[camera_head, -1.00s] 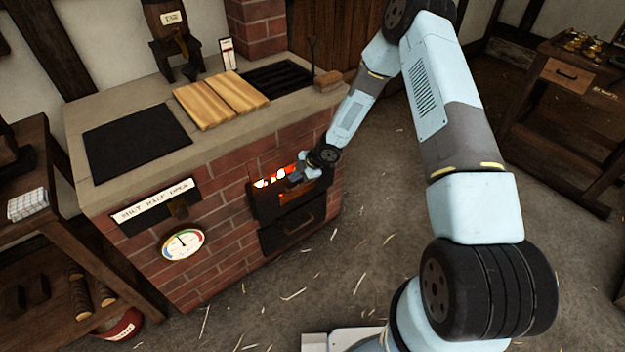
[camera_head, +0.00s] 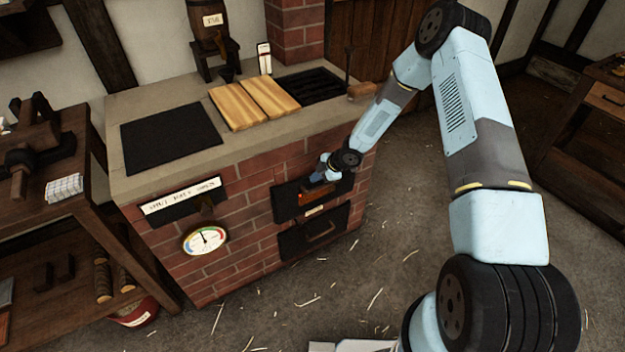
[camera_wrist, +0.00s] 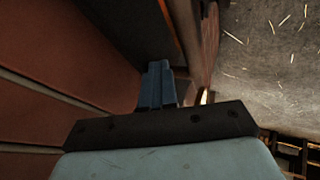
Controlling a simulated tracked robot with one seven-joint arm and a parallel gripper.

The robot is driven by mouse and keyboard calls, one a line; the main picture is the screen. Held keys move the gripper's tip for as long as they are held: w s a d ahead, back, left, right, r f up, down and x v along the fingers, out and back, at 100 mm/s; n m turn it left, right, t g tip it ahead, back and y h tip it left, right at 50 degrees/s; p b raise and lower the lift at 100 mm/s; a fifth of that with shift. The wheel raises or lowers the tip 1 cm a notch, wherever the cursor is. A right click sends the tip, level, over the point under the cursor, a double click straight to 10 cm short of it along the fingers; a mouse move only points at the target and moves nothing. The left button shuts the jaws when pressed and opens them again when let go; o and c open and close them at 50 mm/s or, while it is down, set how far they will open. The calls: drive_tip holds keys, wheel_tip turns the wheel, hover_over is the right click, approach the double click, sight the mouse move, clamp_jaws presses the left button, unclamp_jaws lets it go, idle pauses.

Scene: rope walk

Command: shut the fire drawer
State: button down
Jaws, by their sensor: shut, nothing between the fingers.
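The fire drawer (camera_head: 284,205) is the upper dark opening in the front of the brick stove (camera_head: 260,230). No bed of glowing coals shows above its front now, only a small orange-red patch beside my gripper. I cannot tell whether its front is fully flush. My gripper (camera_head: 318,178) is at the drawer front, with its fingers together and nothing in them. In the wrist view my closed fingers (camera_wrist: 157,85) point at a dark surface, with a thin orange line along an edge above. My gripper hides part of the drawer front.
A second dark drawer (camera_head: 300,240) with a handle sits below. A gauge (camera_head: 205,241) and a lever plate (camera_head: 180,195) are on the stove's left front. A workbench (camera_head: 100,215) stands at left. The floor (camera_head: 400,250) right of the stove is clear but for straw.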

sight(313, 189)
drive_tip(key=s, duration=0.1)
drive_tip(key=s+d, duration=0.1)
drive_tip(key=s, duration=0.2)
drive_tip(key=shift+d, duration=0.3)
drive_tip(key=w+d+r+m+t+h, duration=0.1)
drive_tip(key=d+r+m+h, duration=0.1)
drive_tip(key=d+r, duration=0.8)
drive_tip(key=w+d+r+m+t+h, duration=0.1)
drive_tip(key=d+r+m+t+h, duration=0.3)
drive_tip(key=r, duration=1)
drive_tip(key=s+d+r+m+g+h, duration=0.1)
drive_tip(key=s+d+r+m, duration=0.2)
drive_tip(key=d+r, duration=0.35)
drive_tip(key=s+d+r+m+h, duration=0.1)
drive_tip(key=s+d+r+m, duration=0.2)
drive_tip(key=r, duration=0.7)
drive_tip(key=s+d+r+m+h, duration=0.25)
drive_tip(key=s+r+m, duration=0.35)
drive_tip(key=s+r, duration=0.65)
drive_tip(key=s+r+m+y, duration=0.3)
drive_tip(key=s+m, duration=0.2)
drive_tip(key=s, duration=1.3)
drive_tip(key=shift+a+g, duration=0.3)
drive_tip(key=shift+a, duration=0.1)
